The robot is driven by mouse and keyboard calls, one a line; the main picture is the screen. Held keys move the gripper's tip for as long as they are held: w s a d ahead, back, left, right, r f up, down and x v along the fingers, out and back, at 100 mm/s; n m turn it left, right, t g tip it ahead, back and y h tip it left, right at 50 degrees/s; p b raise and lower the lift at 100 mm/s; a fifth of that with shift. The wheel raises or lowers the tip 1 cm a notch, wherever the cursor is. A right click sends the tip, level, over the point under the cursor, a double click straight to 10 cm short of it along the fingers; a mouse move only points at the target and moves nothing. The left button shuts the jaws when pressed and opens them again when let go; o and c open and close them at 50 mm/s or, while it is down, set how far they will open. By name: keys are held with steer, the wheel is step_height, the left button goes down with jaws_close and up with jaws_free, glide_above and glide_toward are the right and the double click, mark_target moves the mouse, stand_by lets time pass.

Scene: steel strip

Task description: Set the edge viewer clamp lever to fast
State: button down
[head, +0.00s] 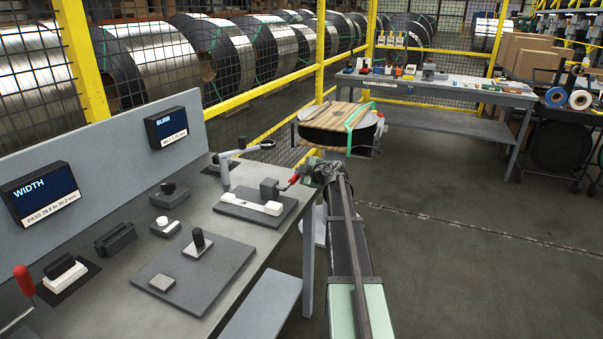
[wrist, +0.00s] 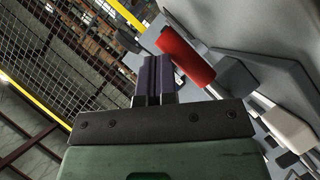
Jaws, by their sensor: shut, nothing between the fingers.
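A red lever handle (head: 289,182) sticks out from a grey block (head: 270,189) on a dark plate (head: 228,207) with a white bar, near the right edge of the steel bench. The red handle (wrist: 186,54) is large in the wrist view. My gripper (head: 304,172) is beside this handle, at the bench edge. In the wrist view its dark fingers (wrist: 154,76) are together and empty, just left of the handle; I cannot tell whether they touch it. No lever markings are readable.
A jointed arm with a ring end (head: 240,151) stands behind the plate. Another red-handled lever (head: 23,280) is at the bench's far left. A post plate (head: 190,270) lies in front. A strip coil (head: 340,130) stands behind my gripper.

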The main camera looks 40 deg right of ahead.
steer(key=s+d+r+p, duration=0.4)
steer(key=s+r+p, duration=0.3)
steer(key=r+p, duration=0.2)
steer(key=shift+s+d+r, duration=0.2)
steer(key=shift+s+d, duration=0.15)
steer(key=shift+s, duration=0.05)
